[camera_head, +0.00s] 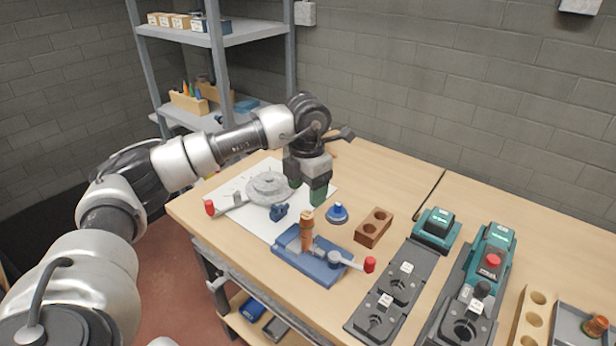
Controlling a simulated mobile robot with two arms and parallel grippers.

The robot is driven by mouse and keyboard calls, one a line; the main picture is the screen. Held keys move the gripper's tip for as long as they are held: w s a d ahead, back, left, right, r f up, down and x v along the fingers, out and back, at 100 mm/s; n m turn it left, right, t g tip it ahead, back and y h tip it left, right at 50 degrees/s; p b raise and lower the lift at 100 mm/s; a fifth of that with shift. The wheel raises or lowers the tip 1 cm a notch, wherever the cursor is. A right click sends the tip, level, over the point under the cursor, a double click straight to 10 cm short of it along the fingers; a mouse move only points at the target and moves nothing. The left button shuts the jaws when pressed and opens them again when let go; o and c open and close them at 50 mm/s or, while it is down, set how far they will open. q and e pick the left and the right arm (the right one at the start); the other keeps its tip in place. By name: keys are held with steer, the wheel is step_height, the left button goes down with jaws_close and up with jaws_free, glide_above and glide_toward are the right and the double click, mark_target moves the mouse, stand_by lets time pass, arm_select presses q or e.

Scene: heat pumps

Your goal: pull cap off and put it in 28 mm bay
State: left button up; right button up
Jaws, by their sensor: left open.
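A copper-coloured upright piece (307,238) with an orange-brown top stands in a blue clamp fixture (318,266) near the table's front edge. The top looks like the cap, but I cannot tell for sure. My left gripper (307,190) points down, open, above the table behind the copper piece and apart from it. Its green fingertips hold nothing that I can see. A dark tray (372,325) with round bays and small white labels lies to the right. The labels are too small to read, so I cannot tell which bay is 28 mm. My right gripper is not in view.
A red-handled lever (369,264) sticks out from the fixture. A grey round tool (270,186) lies on a white sheet behind it. A blue round item (338,213) and a brown two-hole block (373,227) stand nearby. Teal power tools (490,252) stand farther right.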

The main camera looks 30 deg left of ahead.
mark_target(307, 214)
arm_select(q)
step_height(307, 214, down, 8)
steer(key=shift+f+p, duration=0.1)
steer(key=shift+p, duration=0.65)
steer(key=c, duration=1.1)
steer(key=shift+c, duration=0.2)
